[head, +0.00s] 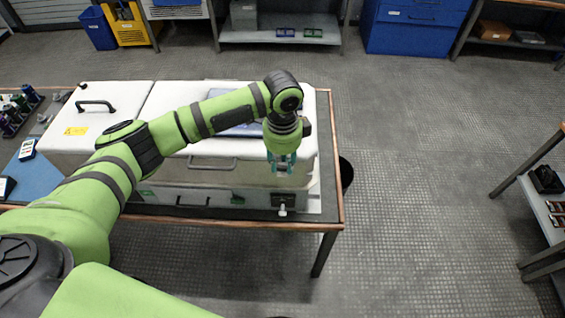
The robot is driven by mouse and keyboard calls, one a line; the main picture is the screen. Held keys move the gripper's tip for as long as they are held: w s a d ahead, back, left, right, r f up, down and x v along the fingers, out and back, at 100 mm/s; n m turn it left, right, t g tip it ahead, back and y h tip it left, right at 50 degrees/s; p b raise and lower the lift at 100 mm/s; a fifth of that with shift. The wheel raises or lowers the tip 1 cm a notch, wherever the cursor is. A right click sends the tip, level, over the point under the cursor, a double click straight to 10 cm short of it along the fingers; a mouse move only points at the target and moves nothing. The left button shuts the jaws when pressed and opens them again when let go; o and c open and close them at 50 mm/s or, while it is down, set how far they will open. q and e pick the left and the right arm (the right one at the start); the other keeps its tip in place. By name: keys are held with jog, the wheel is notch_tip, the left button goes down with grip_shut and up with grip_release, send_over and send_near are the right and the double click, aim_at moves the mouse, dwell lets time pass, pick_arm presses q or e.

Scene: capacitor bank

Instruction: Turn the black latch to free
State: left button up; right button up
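My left gripper (282,168) hangs fingers down in front of the right end of the white-topped cabinet (235,172) on the table. Its teal fingers look spread apart with nothing between them. Below it, on the cabinet's lower front, is a small dark block (283,199) with a pale knob (282,211) under it. The block may be the black latch, but it is too small to tell which way it is turned. The gripper appears above it and apart from it. My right gripper is not in view.
The cabinet has a black handle (96,106) on its left lid and a dark handle (212,164) on its front. Bottles (14,112) and a handheld meter (27,149) lie at the table's left. A dark bin (345,172) stands beyond the right edge.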

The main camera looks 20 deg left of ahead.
aim_at(283, 168)
pick_arm(q)
notch_tip(283, 168, up, 11)
dwell(0.3)
jog(key=shift+f, duration=0.1)
